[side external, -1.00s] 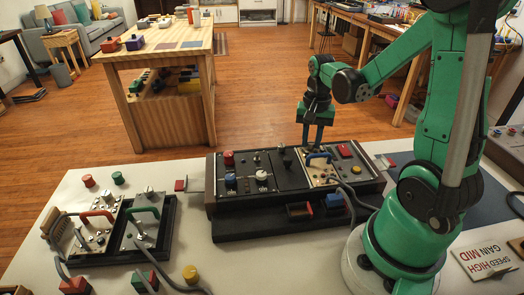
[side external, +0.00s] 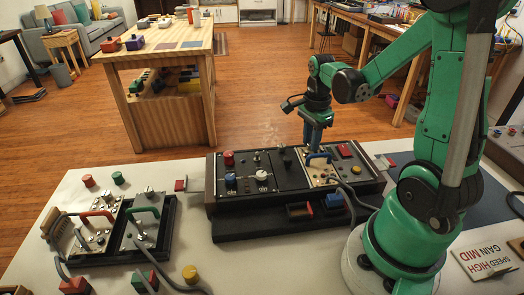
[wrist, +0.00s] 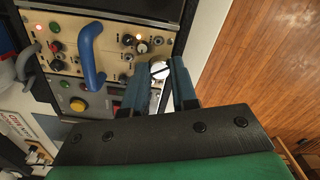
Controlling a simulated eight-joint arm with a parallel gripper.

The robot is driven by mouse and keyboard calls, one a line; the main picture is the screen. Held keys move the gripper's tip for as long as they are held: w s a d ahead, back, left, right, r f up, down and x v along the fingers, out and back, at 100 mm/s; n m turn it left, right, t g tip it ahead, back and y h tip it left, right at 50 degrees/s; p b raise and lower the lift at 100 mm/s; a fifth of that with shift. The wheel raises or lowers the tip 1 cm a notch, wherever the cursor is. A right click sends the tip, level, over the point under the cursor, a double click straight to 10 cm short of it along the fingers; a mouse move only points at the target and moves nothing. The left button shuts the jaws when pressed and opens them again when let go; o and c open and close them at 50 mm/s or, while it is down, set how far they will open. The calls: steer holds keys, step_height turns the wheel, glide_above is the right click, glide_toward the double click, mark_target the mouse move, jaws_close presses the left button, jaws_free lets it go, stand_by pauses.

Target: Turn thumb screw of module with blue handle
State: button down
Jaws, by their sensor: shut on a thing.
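The module with the blue handle (side external: 322,174) is a cream panel at the right of the dark rack. Its blue handle (side external: 318,156) arches up from the panel, and it shows at the left in the wrist view (wrist: 90,58). The pale, slotted thumb screw (wrist: 158,70) sits at the panel's edge in the wrist view. My gripper (wrist: 160,78) is shut on the thumb screw, with one finger on each side of it. In the side view my gripper (side external: 312,146) points down just behind the blue handle. The fingers hide the screw there.
The dark rack (side external: 194,180) also holds dark modules with knobs. A grey cable runs from the blue-handled module. Modules with a red handle (side external: 97,213) and a green handle (side external: 143,211) stand at the left. The table between has some clear room.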

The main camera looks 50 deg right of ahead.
steer(key=shift+m, duration=0.5)
steer(key=c, duration=0.7)
jaws_free()
steer(key=shift+o, duration=0.2)
steer(key=shift+r, duration=2.85)
